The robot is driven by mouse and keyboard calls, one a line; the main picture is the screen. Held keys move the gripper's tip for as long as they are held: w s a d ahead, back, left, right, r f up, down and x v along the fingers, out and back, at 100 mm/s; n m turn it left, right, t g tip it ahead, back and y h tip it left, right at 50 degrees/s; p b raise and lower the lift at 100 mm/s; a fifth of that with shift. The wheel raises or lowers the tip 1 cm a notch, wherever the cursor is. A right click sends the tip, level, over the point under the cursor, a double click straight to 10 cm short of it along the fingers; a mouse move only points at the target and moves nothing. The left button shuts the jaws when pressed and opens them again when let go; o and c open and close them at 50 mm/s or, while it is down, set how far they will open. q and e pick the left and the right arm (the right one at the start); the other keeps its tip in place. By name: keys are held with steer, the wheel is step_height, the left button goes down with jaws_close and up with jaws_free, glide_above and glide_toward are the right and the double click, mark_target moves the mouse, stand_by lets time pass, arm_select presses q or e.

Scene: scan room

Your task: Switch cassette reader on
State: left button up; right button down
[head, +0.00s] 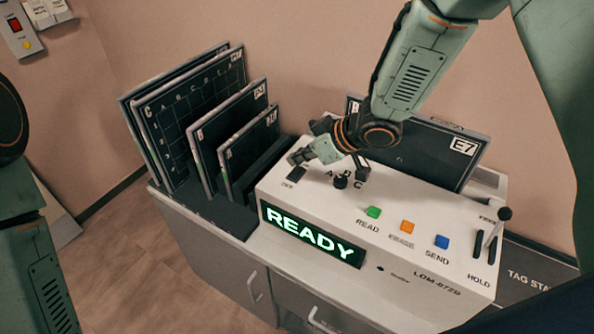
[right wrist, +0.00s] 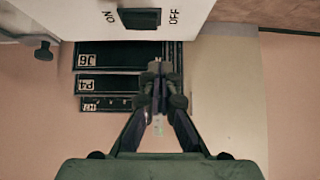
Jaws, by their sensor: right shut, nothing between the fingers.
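The cassette reader (head: 410,255) is a white console on a cabinet. Its display (head: 312,236) is lit and reads READY in green. A dark power switch (head: 297,173) sits at its left end. In the right wrist view the switch (right wrist: 140,18) lies between the words ON and OFF; its tilt is hard to judge. My right gripper (head: 300,156) is shut and empty, close to the switch in the head view. In the right wrist view the gripper (right wrist: 156,72) is beside the switch, with no clear contact. My left gripper is out of view.
Dark cassettes (head: 190,125) stand in a rack left of the reader. A cassette marked E7 (head: 430,155) stands at its back. The reader carries a knob (head: 341,181), a green button (head: 373,212), an orange button (head: 407,227), a blue button (head: 441,242) and a lever (head: 499,225).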

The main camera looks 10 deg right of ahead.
mark_target(291, 175)
steer(key=f, duration=0.4)
steer(key=shift+w+d, duration=0.15)
steer(key=shift+w, duration=0.2)
steer(key=shift+d+f, duration=0.15)
steer(key=shift+f, duration=0.2)
steer(key=shift+s+a+r, duration=0.15)
steer(key=shift+s+a, duration=0.05)
steer(key=shift+a, duration=0.15)
steer(key=shift+f, duration=0.3)
steer(key=shift+w+d+f, duration=0.1)
steer(key=shift+d+f, duration=0.05)
steer(key=shift+d, duration=0.05)
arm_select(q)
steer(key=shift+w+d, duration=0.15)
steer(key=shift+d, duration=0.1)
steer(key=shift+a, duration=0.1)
arm_select(e)
steer(key=shift+a, duration=0.1)
